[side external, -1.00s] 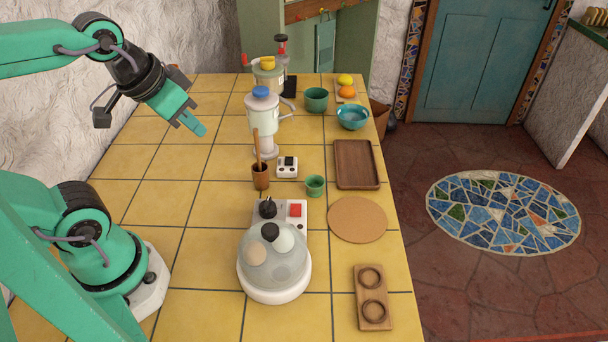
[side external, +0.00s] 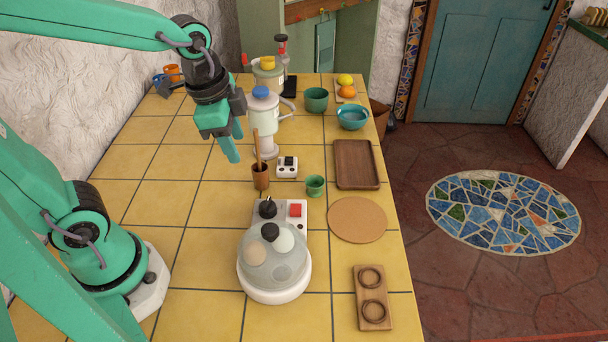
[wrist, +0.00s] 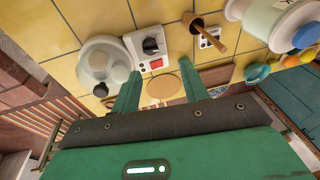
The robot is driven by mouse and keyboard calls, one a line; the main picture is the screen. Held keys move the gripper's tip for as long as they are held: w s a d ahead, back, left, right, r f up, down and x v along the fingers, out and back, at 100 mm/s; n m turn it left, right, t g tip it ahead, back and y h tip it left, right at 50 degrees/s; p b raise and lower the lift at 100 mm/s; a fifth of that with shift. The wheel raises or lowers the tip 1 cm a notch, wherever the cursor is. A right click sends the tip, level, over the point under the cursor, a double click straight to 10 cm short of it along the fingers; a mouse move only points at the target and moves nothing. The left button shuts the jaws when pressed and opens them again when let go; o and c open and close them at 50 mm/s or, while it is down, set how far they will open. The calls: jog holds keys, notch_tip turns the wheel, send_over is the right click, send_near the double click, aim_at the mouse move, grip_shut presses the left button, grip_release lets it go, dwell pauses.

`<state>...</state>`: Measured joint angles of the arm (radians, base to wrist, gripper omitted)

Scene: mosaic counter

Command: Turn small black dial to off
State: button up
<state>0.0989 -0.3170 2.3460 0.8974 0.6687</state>
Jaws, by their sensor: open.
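The small black dial (side external: 267,208) sits on the white panel (side external: 284,207) behind the domed egg cooker (side external: 273,268), beside a red switch (side external: 296,209). The dial has a pale pointer mark; I cannot read its setting. In the wrist view the dial (wrist: 150,46) shows beyond my fingers, left of centre. My gripper (side external: 230,150) points down above the counter, behind and left of the dial and well clear of it. In the wrist view my gripper (wrist: 160,88) is open, with nothing between its green fingers.
A brown cup with a wooden spoon (side external: 260,177), a small white box with a black top part (side external: 287,167) and a green cup (side external: 315,186) stand behind the panel. A white blender-like jug (side external: 264,125) stands close to my gripper. The tiles left of the panel are clear.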

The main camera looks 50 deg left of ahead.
aim_at(268, 202)
jog(key=w+d+f+m+g, duration=0.1)
jog(key=f+m, duration=0.1)
jog(key=w+d+f+m+g, duration=0.1)
jog(key=f+m, duration=0.2)
jog(key=w+d+f+m, duration=0.1)
jog(key=f+m, duration=0.1)
jog(key=m, duration=0.1)
jog(key=shift+w+d+f+g, duration=0.2)
jog(key=shift+w+f+g, duration=0.2)
jog(key=shift+w+d+f+m, duration=0.1)
jog(key=shift+d+f+m, duration=0.05)
jog(key=shift+f+m, duration=0.3)
jog(key=shift+s+f, duration=0.15)
jog(key=shift+f, duration=1.8)
jog(key=shift+s+f, duration=0.1)
jog(key=shift+f, duration=1.8)
jog(key=c, duration=0.7)
